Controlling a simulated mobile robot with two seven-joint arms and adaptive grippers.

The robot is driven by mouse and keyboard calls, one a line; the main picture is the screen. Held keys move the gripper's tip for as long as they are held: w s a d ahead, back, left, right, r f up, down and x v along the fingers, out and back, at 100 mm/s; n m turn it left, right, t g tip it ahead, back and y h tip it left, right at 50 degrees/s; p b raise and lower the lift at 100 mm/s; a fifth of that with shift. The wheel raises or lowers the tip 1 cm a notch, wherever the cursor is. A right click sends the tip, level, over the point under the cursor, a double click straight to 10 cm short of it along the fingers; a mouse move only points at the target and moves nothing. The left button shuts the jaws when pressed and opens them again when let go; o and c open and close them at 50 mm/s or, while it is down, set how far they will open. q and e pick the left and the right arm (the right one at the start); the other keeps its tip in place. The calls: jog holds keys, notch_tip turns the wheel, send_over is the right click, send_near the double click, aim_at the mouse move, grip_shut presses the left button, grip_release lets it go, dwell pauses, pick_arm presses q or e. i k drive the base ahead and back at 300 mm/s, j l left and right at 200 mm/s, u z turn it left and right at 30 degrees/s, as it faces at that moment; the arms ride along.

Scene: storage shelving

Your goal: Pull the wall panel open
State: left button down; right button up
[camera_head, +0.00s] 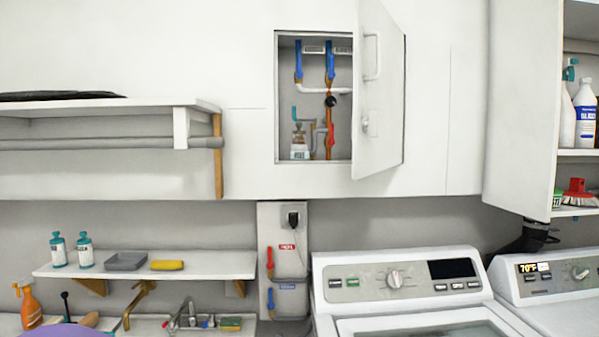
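The wall panel (386,100) is a white door hinged on the right side of a recessed wall box (277,100). Inside the box are blue-handled pipes (330,62), a red-handled valve and a small bottle (299,145). Neither of my grippers shows in this view, and nothing is seen touching the panel.
A white washer (410,266) and another machine (555,285) stand below right. An open cabinet with bottles (585,112) is at the right. A shelf with a rod (110,143) is at the left; a small shelf (205,265) hangs above a sink faucet (190,316).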

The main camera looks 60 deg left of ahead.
aim_at(378, 44)
jog(key=k+j+u, duration=0.15)
jog(key=k+j, duration=0.15)
jog(key=k+j+u, duration=0.2)
jog(key=j, duration=0.3)
jog(key=k+j+u, duration=0.15)
jog(key=k+j, duration=0.2)
jog(key=j, duration=0.1)
